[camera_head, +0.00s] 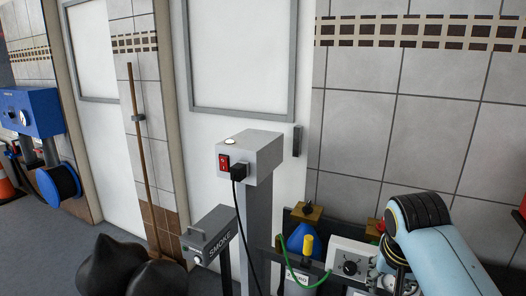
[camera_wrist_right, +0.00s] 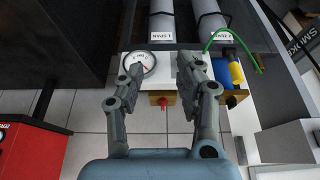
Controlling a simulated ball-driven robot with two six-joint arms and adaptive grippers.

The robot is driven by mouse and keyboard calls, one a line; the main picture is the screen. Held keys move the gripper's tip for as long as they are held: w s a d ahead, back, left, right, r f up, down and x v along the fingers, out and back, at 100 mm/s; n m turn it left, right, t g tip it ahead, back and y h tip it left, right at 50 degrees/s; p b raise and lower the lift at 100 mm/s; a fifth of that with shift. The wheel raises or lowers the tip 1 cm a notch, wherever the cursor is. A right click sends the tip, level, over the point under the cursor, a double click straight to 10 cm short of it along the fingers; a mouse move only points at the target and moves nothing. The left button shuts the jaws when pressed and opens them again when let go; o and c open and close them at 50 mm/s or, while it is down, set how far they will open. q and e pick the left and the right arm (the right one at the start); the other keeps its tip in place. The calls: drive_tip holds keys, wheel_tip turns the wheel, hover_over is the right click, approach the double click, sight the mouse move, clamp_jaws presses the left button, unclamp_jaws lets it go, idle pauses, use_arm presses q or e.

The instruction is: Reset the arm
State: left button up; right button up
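My right arm (camera_head: 438,243) reaches in from the lower right of the head view, light blue with a black wrist joint. My right gripper (camera_wrist_right: 160,68) shows in the wrist view with its two grey fingers spread apart and nothing held between them. It is over a white box with a round gauge (camera_wrist_right: 140,65), which lies partly behind the left finger. A red knob (camera_wrist_right: 163,102) shows between the fingers. In the head view the gripper is mostly hidden by the arm. My left arm and gripper are not in view.
A grey post carries a box (camera_head: 252,152) with a red switch and a black plug. A grey SMOKE box (camera_head: 211,236) stands left of it. A blue bottle (camera_head: 301,239) and a green hose (camera_head: 300,281) are near the arm. Dark bags (camera_head: 112,262) lie lower left.

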drive_tip(key=s+d+f+n+g, duration=0.1)
drive_tip(key=s+f, duration=0.5)
drive_tip(key=f, duration=0.3)
drive_tip(key=s+f+n+y, duration=0.1)
drive_tip(key=s+f, duration=0.5)
drive_tip(key=f, duration=0.3)
drive_tip(key=s+d+f+n+g, duration=0.1)
drive_tip(key=s+f+n, duration=0.1)
drive_tip(key=s+f, duration=0.55)
drive_tip(key=s+d+f, duration=0.2)
drive_tip(key=s+f, duration=0.2)
drive_tip(key=s, duration=0.5)
drive_tip(key=s+d+f+n+g, duration=0.1)
drive_tip(key=s+f, duration=0.3)
drive_tip(key=s, duration=0.4)
drive_tip(key=s+d+f, duration=0.2)
drive_tip(key=s+f, duration=0.3)
drive_tip(key=s, duration=0.4)
use_arm(q)
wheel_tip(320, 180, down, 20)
drive_tip(key=b, duration=2)
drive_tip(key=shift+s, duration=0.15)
use_arm(e)
wheel_tip(320, 180, down, 20)
drive_tip(key=s, duration=0.1)
drive_tip(key=shift+a+r, duration=0.15)
drive_tip(key=shift+r, duration=0.1)
